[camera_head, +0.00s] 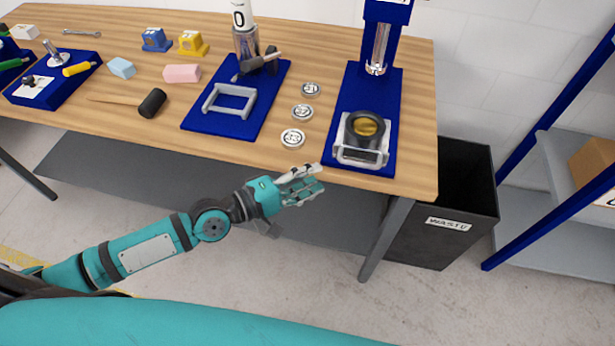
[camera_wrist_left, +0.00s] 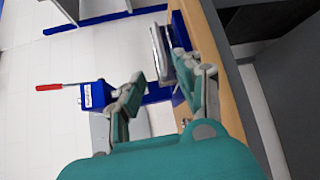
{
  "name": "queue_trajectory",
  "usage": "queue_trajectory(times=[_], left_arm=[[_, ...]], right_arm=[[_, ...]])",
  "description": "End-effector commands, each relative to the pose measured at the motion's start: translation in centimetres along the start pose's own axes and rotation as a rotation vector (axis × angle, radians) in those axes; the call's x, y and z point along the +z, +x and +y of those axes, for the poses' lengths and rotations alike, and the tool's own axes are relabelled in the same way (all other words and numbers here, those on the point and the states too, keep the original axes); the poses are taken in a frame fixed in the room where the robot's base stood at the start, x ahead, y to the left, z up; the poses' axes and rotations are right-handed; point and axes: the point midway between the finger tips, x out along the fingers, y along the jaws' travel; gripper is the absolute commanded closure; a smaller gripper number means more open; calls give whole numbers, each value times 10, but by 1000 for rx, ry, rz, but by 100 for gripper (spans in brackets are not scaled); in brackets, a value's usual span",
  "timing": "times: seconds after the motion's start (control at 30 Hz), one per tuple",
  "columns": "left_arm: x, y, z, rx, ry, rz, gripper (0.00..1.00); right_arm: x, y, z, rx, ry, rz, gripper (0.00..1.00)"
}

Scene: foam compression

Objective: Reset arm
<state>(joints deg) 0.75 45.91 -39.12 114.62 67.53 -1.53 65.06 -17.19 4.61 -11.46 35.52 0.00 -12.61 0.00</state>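My left arm reaches in from the left in the head view. Its gripper (camera_head: 308,182) is in front of the table's front edge, below the numbered discs. Its two fingers are apart with nothing between them. In the left wrist view the fingers of the same gripper (camera_wrist_left: 160,82) stand apart and empty, with a blue stand and a grey metal part beyond them. My right gripper is not in view.
The wooden table (camera_head: 425,120) holds a blue press stand (camera_head: 351,85), several numbered discs (camera_head: 293,138), a pink block (camera_head: 182,73) and a light blue block (camera_head: 122,68). A black waste bin (camera_head: 465,205) stands right of the table.

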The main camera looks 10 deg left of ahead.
Motion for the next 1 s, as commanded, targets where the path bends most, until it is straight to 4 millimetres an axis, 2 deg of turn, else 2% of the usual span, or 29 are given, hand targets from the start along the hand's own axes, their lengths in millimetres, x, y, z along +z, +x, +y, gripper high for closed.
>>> queue_trajectory(times=[0.13, 0.6, 0.7, 0.77, 0.87, 0.97, 1.0], left_arm=[[0, -5, 0, 1, -1, 0, 66], [0, -5, 0, 1, 0, 0, 66], [-5, -4, -6, -8, 19, 14, 66], [-16, -2, -19, -26, 58, 40, 66], [-46, -1, -59, -95, 184, 115, 66], [-83, -9, -121, -221, 352, 199, 66], [-96, -15, -149, -286, 418, 223, 66]], right_arm=[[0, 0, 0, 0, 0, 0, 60], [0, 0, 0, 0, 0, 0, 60], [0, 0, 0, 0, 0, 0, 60], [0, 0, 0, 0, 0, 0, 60], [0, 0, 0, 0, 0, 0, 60], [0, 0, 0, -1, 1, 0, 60], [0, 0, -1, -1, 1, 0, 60]])
